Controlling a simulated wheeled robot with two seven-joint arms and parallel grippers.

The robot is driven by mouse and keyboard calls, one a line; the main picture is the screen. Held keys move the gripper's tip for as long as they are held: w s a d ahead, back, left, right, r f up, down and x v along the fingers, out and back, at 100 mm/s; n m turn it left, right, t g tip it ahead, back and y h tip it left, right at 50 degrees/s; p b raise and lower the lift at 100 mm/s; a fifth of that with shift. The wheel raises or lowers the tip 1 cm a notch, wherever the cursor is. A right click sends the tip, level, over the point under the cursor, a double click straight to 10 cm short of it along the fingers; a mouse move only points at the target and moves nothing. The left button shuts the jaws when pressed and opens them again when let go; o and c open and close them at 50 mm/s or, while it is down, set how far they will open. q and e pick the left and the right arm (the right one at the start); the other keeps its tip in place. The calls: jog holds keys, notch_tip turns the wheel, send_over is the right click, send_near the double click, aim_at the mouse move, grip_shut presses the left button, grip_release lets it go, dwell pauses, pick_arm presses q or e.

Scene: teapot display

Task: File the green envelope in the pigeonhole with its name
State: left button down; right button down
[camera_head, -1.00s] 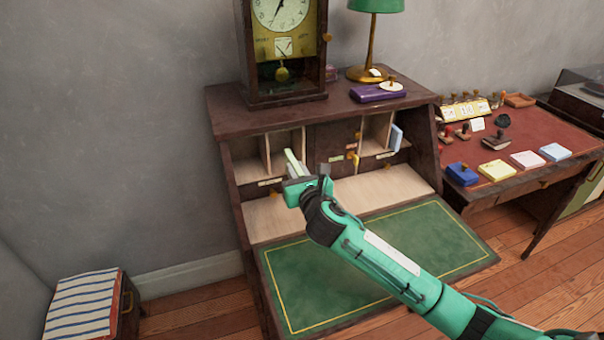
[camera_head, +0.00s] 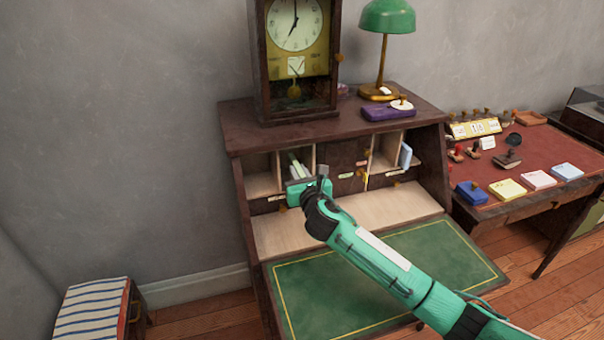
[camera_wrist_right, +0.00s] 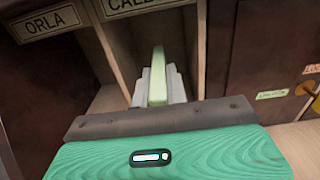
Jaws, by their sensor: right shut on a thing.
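The green envelope (camera_wrist_right: 158,76) stands on edge between the grey fingers of my right gripper (camera_wrist_right: 158,88), which is shut on it. In the head view the pale green envelope (camera_head: 295,163) points into the second pigeonhole from the left in the desk, between its wooden dividers. How deep it reaches is hard to tell. In the wrist view a partly cut-off name label starting "CALE" (camera_wrist_right: 135,5) is above that opening. The label "ORLA" (camera_wrist_right: 46,22) is above the opening to its left. My left gripper is not in view.
The writing desk (camera_head: 400,205) has pigeonholes on the right too, one with a blue envelope (camera_head: 405,156). A clock (camera_head: 296,60), a green lamp (camera_head: 387,18) and a purple box (camera_head: 385,112) stand on top. The green writing flap is clear.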

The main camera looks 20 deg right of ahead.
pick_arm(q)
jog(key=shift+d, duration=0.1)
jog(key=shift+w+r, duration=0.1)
pick_arm(e)
jog(key=c, duration=1.3)
grip_release()
jog(key=shift+s, duration=0.1)
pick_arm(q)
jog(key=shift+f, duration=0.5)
pick_arm(e)
jog(key=s, duration=1.3)
jog(key=shift+s+d+r, duration=0.15)
jog(key=shift+s+d, duration=0.1)
jog(key=shift+s, duration=0.1)
